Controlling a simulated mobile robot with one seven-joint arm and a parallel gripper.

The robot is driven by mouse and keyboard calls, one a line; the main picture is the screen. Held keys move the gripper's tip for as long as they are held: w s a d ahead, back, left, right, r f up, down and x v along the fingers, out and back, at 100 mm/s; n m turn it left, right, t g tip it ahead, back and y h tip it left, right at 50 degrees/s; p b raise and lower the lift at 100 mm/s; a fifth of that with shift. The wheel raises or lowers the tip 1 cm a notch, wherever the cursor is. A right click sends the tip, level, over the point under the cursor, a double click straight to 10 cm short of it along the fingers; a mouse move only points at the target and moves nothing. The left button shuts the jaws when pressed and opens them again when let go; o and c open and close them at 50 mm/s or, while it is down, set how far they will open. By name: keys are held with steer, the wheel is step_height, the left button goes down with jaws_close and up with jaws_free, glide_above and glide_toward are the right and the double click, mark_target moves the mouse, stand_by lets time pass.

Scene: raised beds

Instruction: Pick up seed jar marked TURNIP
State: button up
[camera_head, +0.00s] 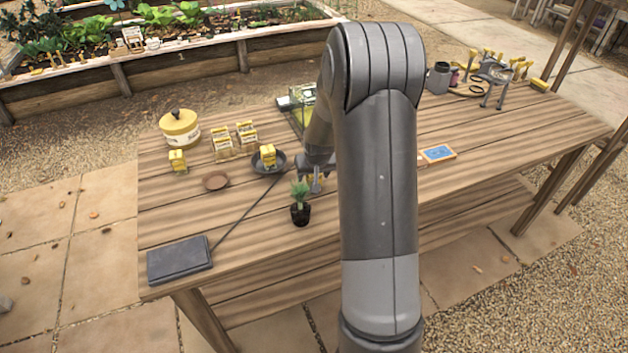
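No label is legible at this size, so I cannot tell which item is marked TURNIP. A small yellow-topped container (178,161) stands at the left of the wooden table (470,140). Another yellow container (267,156) stands in a dark round dish (280,167) near the middle. My gripper (316,184) is low over the table, right of the dish, pointing down and partly hidden behind my arm.
A potted seedling (300,208) stands just in front of my gripper. A dark slab (180,260) lies front left. A blue framed card (438,153) lies right of my arm.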

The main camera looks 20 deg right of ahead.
steer(key=c, duration=1.1)
steer(key=shift+o, duration=0.2)
